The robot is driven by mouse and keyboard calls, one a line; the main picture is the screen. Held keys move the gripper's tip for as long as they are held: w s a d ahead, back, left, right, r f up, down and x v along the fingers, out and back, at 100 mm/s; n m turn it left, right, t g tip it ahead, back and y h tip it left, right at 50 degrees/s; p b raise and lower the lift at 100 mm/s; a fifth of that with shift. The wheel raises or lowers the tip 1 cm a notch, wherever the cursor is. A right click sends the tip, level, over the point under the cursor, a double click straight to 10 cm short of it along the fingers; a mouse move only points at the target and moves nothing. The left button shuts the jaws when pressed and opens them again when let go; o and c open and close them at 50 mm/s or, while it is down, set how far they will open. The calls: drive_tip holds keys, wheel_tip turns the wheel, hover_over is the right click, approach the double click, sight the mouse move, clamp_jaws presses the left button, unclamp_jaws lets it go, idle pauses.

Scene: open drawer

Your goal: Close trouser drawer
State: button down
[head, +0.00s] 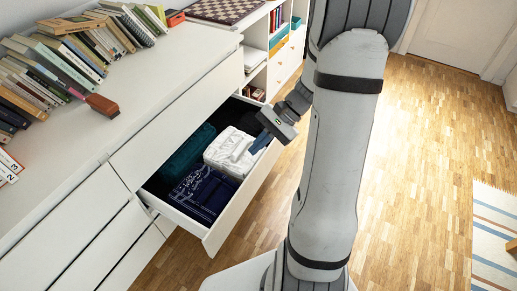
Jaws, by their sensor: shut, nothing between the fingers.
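The open drawer (246,198) sticks out of the white dresser (180,103) at the lower middle of the head view. Inside lie folded dark blue trousers (203,192), a white folded garment (232,152) and a dark teal garment (187,155). My gripper (259,143) is shut and empty. It appears over the drawer's front panel near its far right end, fingers pointing left toward the inside. I cannot tell whether it touches the panel. My arm hides part of the floor to the right of the drawer.
Wooden floor (425,140) is clear to the right, with a striped rug (492,240) at the right edge.

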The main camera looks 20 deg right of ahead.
drive_tip(key=w+d+f+m+t+y+b, duration=0.25)
drive_tip(key=d+f+m, duration=0.2)
drive_tip(key=f, duration=0.35)
drive_tip(key=w+d+f+m+t+y+b, duration=0.25)
drive_tip(key=d+f+m, duration=0.2)
drive_tip(key=f, duration=0.35)
drive_tip(key=m+t+h+b, duration=0.45)
drive_tip(key=m+t, duration=0.35)
drive_tip(key=t, duration=0.2)
approach(263, 159)
drive_tip(key=shift+y, duration=0.45)
drive_tip(key=b+x, duration=0.3)
drive_tip(key=x, duration=0.3)
drive_tip(key=shift+w+a, duration=0.15)
drive_tip(key=shift+w, duration=0.2)
